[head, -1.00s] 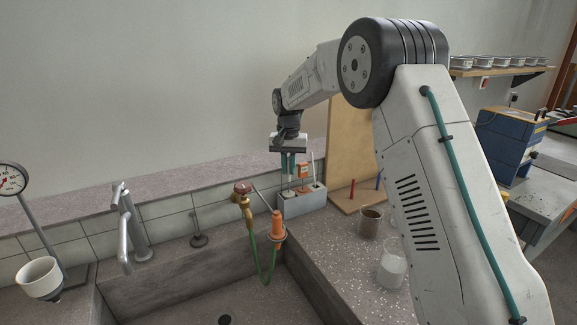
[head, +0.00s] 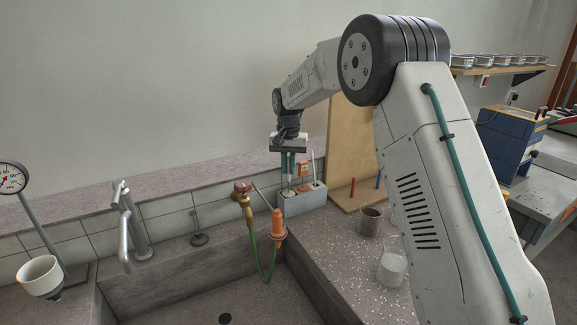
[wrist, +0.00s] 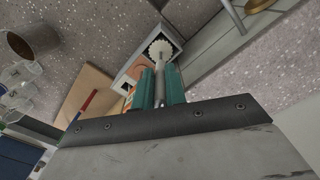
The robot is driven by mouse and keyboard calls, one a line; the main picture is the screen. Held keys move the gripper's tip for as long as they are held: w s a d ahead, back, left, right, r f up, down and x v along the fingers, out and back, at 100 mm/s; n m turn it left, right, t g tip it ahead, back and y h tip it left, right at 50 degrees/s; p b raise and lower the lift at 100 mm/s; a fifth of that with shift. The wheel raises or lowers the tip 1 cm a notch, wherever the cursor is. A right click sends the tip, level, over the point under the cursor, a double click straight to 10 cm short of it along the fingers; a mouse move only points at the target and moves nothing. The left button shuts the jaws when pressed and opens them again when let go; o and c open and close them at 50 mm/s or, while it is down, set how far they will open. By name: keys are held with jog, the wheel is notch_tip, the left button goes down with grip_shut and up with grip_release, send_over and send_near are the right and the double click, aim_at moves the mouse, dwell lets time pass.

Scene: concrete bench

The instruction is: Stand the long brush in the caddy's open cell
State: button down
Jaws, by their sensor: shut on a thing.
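The grey caddy (head: 300,203) stands at the back corner of the bench, right of the sink. My gripper (head: 287,176) points down just above the caddy's left part. In the wrist view its teal fingers (wrist: 161,86) are shut on the grey handle of the long brush (wrist: 160,92). The brush's pale round bristle head (wrist: 161,50) shows beyond the fingers, over a cell at one end of the caddy (wrist: 176,38). How deep the brush reaches into that cell cannot be told. An orange item and a thin white rod (head: 313,163) stand in the caddy's right part.
A brass tap (head: 245,197) with a green hose and an orange cone (head: 278,224) stand left of the caddy. A wooden board (head: 350,150) with red and blue pegs is at the right. A brown cup (head: 370,221) and glass beakers (head: 391,268) stand nearer.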

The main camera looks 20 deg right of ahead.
jog(key=shift+f, duration=0.35)
dwell(0.4)
jog(key=c, duration=1.4)
grip_release()
jog(key=shift+o, duration=0.2)
notch_tip(320, 180, up, 8)
jog(key=shift+f, duration=0.1)
